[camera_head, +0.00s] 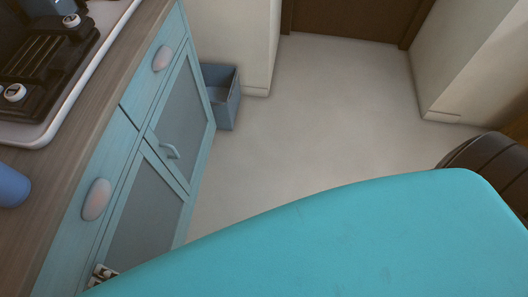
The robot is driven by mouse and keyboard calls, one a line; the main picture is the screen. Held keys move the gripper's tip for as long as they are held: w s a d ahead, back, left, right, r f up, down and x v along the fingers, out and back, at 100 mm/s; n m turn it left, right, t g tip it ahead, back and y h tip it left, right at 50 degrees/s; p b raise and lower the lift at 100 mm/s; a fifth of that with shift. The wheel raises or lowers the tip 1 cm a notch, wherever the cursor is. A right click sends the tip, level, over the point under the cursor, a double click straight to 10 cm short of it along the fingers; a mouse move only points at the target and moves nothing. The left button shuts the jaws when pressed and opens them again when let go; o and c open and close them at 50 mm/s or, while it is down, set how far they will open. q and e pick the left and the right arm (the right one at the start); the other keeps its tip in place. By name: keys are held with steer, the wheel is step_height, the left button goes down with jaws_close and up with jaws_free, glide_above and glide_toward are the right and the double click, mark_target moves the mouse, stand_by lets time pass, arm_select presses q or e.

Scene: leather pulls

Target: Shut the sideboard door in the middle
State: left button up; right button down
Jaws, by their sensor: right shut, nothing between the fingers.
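The sideboard (123,105) runs along the left, with a wood top and pale blue fronts. A far door (185,97) and a nearer door (148,215), both with grey panels, look flush with the front. I cannot tell which door is the middle one; the sideboard's near part is out of view or hidden. My left gripper is not in view.
A large turquoise surface (370,235) with a rounded corner fills the foreground and hides the floor below. A blue-grey bin (222,95) stands past the sideboard's far end. A dark ribbed round object (490,160) is at the right. The floor (320,110) between is clear.

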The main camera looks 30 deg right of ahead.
steer(key=shift+a, duration=0.1)
stand_by(0.3)
steer(key=v, duration=1.2)
